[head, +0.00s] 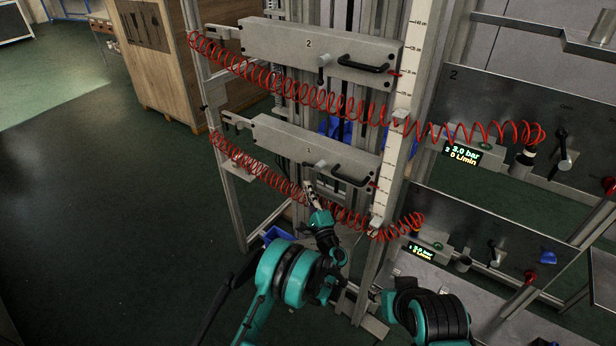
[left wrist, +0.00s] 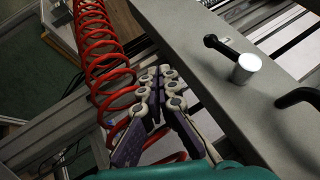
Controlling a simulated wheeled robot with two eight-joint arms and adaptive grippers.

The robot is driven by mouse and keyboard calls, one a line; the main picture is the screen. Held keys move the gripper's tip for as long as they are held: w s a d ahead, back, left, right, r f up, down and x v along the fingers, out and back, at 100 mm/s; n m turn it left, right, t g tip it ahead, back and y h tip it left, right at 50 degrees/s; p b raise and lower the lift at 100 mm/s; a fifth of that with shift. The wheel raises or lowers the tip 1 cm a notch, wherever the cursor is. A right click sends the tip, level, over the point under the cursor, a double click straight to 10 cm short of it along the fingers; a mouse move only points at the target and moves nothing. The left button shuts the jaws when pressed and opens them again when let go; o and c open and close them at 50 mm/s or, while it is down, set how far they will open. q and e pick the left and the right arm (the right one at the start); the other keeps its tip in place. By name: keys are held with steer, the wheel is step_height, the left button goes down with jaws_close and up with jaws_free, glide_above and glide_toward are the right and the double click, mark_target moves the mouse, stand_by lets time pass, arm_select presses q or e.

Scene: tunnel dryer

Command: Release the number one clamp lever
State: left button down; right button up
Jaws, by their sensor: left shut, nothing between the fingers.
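The number one clamp lever (head: 318,165) is on the lower grey carriage (head: 275,136), marked 1. It has a silver hub and a short black arm pointing left. In the left wrist view the lever's hub (left wrist: 246,69) is at upper right, with its black arm toward the upper left. My left gripper (head: 308,186) is just below the lever, apart from it. Its fingers (left wrist: 160,74) are shut and empty, beside the carriage's edge.
A red coiled hose (head: 262,172) runs below the carriage, close behind my left fingers in the wrist view. A black handle (head: 350,176) sits right of the lever. The upper carriage (head: 310,48), marked 2, has a similar lever. A post (head: 400,150) stands to the right.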

arm_select(q)
steer(key=s+a+f+p, duration=0.1)
steer(key=s+f, duration=0.3)
steer(key=f, duration=0.2)
steer(key=shift+s+a, duration=0.15)
steer(key=shift+a, duration=0.2)
